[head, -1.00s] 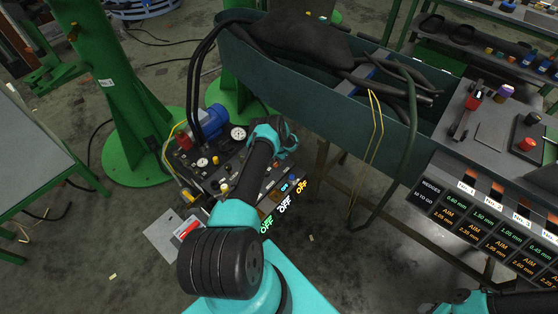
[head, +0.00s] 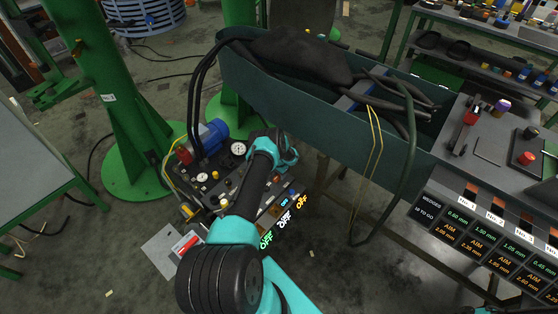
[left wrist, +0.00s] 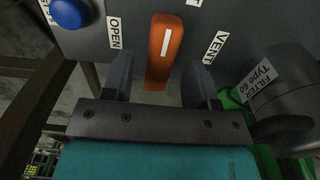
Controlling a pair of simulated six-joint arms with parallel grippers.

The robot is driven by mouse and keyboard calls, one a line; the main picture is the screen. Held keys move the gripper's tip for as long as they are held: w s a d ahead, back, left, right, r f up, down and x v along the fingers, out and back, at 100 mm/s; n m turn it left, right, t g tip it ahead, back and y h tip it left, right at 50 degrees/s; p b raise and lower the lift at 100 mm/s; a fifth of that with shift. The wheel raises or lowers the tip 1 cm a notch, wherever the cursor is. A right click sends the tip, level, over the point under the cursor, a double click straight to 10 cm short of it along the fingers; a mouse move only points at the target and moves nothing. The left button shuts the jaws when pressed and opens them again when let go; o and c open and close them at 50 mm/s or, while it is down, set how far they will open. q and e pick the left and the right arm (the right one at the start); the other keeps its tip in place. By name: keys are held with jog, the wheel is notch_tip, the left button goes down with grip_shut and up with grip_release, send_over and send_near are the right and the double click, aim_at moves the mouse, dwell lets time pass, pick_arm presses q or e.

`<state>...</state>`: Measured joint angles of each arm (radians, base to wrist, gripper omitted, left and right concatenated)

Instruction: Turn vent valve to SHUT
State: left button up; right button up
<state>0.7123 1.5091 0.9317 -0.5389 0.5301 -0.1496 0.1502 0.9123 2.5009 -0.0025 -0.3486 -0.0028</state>
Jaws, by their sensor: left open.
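The vent valve's orange handle (left wrist: 165,48), with a white stripe, shows in the left wrist view between the labels OPEN (left wrist: 114,33) and VENT (left wrist: 214,47). It runs nearly up and down in that picture. My left gripper (left wrist: 161,78) is open, with one finger on each side of the handle; gaps show on both sides. In the head view my left gripper (head: 286,155) is over the right part of the dark control panel (head: 222,183), and it hides the handle there. No SHUT label is readable. My right gripper is not in view.
A blue knob (left wrist: 68,12) sits left of the handle, and a filter housing (left wrist: 285,90) labelled Type 60 stands close on the right. Gauges (head: 238,148) and a blue motor (head: 213,135) are on the panel's far side. A dark green trough (head: 300,110) stands behind and to the right.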

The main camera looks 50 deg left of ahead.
pick_arm(q)
notch_tip(320, 180, up, 16)
jog(key=shift+r, duration=0.2)
dwell(0.5)
jog(key=shift+d, duration=0.1)
jog(key=s+d+r+t+h, duration=0.1)
jog(key=s+d+r+h, duration=0.1)
jog(key=d, duration=1.1)
jog(key=s+d+r+h, duration=0.1)
jog(key=s+d, duration=0.2)
jog(key=d, duration=1.1)
jog(key=s+d+r, duration=0.4)
jog(key=s+d, duration=0.3)
jog(key=s, duration=0.1)
jog(key=s+d+r, duration=0.4)
jog(key=s+d, duration=0.3)
jog(key=shift+s+d+r+h, duration=0.2)
jog(key=shift+s+r+h, duration=0.1)
jog(key=shift+s+h, duration=0.1)
